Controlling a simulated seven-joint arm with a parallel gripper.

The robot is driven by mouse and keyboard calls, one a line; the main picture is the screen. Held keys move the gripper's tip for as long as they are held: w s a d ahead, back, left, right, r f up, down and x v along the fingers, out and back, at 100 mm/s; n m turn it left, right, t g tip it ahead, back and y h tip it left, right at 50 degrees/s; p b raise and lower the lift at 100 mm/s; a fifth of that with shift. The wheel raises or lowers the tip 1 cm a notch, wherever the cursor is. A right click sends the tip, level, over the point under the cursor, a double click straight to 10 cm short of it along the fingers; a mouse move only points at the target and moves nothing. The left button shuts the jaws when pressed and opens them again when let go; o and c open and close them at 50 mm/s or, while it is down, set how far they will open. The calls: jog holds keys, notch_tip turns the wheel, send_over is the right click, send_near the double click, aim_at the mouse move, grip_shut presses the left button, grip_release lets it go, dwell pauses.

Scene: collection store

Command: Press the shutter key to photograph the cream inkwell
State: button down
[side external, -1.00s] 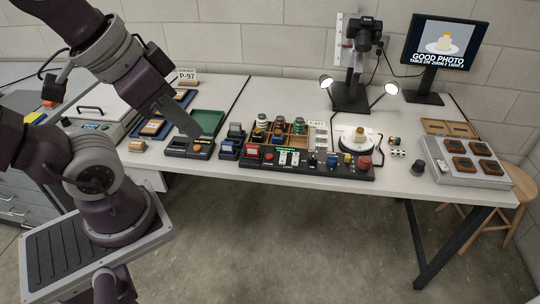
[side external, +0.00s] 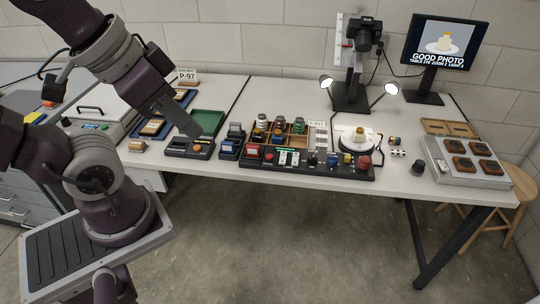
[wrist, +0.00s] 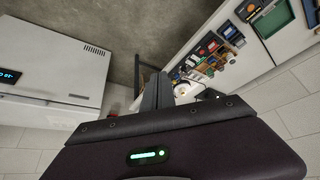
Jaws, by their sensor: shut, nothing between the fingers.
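The cream inkwell (side external: 357,138) stands on a round white turntable (side external: 346,147) under the camera (side external: 364,32). The monitor (side external: 443,45) shows a cream object with a yellow top and the words "GOOD PHOTO". A black control panel (side external: 305,170) at the table's front carries several keys and knobs, including a large red domed button (side external: 364,161) at its right end. Which one is the shutter key I cannot read. My gripper (side external: 195,134) is shut and empty, left of the panel, above a dark box with an orange button (side external: 197,147). In the wrist view its fingers (wrist: 158,92) are together.
Two lit lamps (side external: 326,82) flank the camera stand. A wooden rack (side external: 289,134) of small jars stands behind the panel. A green tray (side external: 208,121) lies behind my gripper.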

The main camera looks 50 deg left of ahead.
jog(key=n+t, duration=0.4)
jog(key=n, duration=0.4)
send_over(267, 157)
notch_tip(267, 157, down, 23)
jog(key=shift+f, duration=0.2)
jog(key=shift+a, duration=0.1)
jog(key=shift+f, duration=4.4)
